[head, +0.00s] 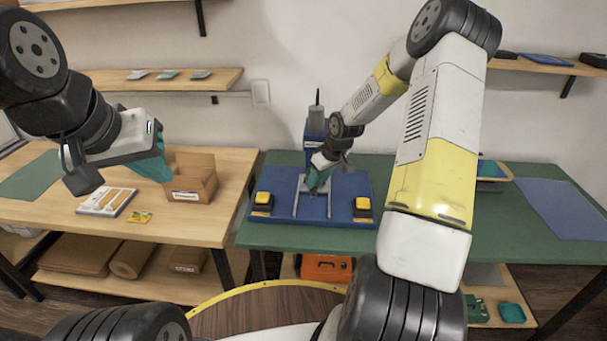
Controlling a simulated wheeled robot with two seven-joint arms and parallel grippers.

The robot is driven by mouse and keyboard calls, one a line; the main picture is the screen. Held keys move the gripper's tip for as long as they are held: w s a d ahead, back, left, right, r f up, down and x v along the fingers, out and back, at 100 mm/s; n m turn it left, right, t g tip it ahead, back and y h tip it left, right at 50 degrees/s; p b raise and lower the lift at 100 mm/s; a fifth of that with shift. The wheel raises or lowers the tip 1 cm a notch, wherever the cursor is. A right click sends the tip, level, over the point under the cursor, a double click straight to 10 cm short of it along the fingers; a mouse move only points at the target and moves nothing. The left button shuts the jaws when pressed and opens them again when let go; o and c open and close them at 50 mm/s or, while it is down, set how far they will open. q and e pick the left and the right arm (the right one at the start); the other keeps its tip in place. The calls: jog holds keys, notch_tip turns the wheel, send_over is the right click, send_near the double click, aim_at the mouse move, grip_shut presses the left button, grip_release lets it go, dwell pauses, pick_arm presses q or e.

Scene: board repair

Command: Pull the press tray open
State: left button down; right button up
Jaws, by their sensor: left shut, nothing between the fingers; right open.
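The press stands on the green table (480,235), with a blue base (345,190) and a blue column (314,125) behind. Its press tray (312,208), a greyish metal frame, lies between two yellow buttons on the base. My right gripper (318,182) is open and points down at the tray's middle, in front of the column. It covers part of the tray, and I cannot tell whether it touches it.
The yellow buttons (262,199) (362,205) flank the tray. An open cardboard box (192,180), a white tray of parts (106,202) and a yellow packet (139,217) are on the wooden table (215,230). A blue mat (568,208) lies at right.

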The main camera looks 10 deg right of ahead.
aim_at(315, 190)
jog(key=shift+x, duration=2.25)
grip_shut()
